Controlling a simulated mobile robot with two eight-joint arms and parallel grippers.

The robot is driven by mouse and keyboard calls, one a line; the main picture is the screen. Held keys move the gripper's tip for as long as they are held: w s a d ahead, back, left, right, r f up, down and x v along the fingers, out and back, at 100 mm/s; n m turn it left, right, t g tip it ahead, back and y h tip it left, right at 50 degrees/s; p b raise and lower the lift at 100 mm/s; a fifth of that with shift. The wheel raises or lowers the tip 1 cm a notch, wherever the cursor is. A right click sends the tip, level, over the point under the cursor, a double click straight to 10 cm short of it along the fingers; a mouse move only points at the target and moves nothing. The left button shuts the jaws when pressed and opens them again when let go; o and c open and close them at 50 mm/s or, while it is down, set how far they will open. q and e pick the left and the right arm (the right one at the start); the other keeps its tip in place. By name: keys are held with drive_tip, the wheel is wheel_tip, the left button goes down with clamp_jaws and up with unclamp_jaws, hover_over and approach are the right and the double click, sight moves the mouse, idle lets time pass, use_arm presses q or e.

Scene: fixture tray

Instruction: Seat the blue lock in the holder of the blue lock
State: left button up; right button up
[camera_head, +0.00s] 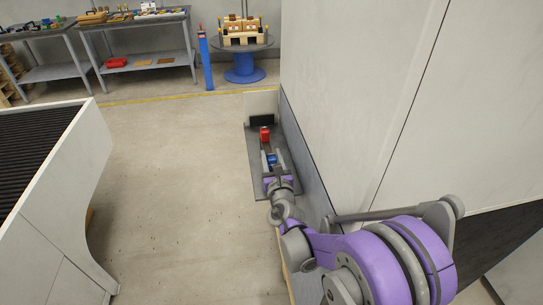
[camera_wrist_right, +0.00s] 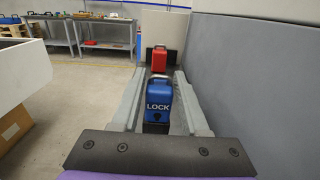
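The grey fingers are apart, with narrow gaps at the lock's sides. In the head view the blue lock (camera_head: 271,160) shows just ahead of my right gripper (camera_head: 272,168), over the dark tray (camera_head: 252,153). I cannot make out the blue lock's holder. My left gripper is out of view.
A red lock (camera_head: 264,133) stands farther along the tray, beyond the blue one. A tall grey wall (camera_head: 340,110) rises close along the tray's right side. A white-sided conveyor (camera_head: 70,165) is at left. The floor between is clear.

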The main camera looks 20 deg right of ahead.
drive_tip(key=o, duration=0.4)
drive_tip(key=shift+c, duration=0.2)
drive_tip(key=b+v, duration=0.1)
drive_tip(key=v, duration=1)
